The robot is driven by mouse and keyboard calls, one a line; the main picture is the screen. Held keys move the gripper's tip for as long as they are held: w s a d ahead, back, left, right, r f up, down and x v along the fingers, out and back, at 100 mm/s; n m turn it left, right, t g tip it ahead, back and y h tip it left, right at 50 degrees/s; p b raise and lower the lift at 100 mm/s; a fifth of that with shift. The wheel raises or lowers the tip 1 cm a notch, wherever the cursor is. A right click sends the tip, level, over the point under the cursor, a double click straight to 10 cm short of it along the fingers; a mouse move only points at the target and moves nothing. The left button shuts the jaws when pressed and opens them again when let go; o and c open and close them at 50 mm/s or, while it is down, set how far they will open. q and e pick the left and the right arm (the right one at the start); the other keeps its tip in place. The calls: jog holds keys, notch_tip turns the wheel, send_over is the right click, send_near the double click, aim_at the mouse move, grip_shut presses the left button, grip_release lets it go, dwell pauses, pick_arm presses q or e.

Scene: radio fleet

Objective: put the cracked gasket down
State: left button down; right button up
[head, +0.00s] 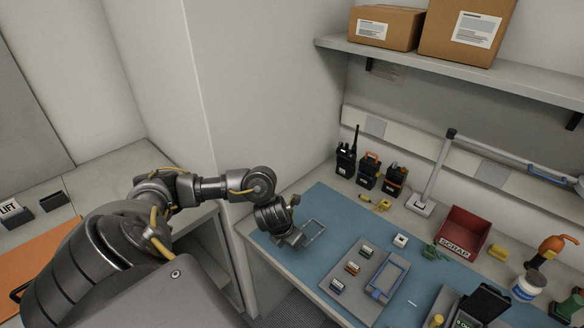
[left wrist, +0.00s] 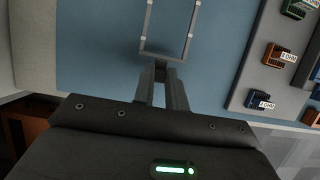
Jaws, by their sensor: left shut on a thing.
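The gasket (head: 322,226) is a thin grey rectangular frame; in the left wrist view its near edge (left wrist: 165,55) lies at my fingertips. I cannot make out a crack in it. My left gripper (head: 297,238) is shut on that near edge, and its two fingers (left wrist: 163,76) also show in the left wrist view. The gasket is over the left part of the blue mat (head: 330,208); whether it touches the mat is unclear. My right gripper is not in view.
A grey tray (head: 345,304) with small modules and a blue-framed part (head: 387,277) lies right of my gripper. A red SCRAP bin (head: 468,222) stands farther right. Several radios (head: 346,160) stand at the back, near a lamp post (head: 436,170). Bare mat lies between gripper and tray.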

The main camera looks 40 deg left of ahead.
pick_arm(q)
jog(key=shift+f, duration=0.5)
jog(key=shift+f+b, duration=0.6)
jog(key=c, duration=1.4)
grip_release()
jog(key=shift+r, duration=0.1)
jog(key=shift+c, duration=0.2)
jog(key=shift+r, duration=0.1)
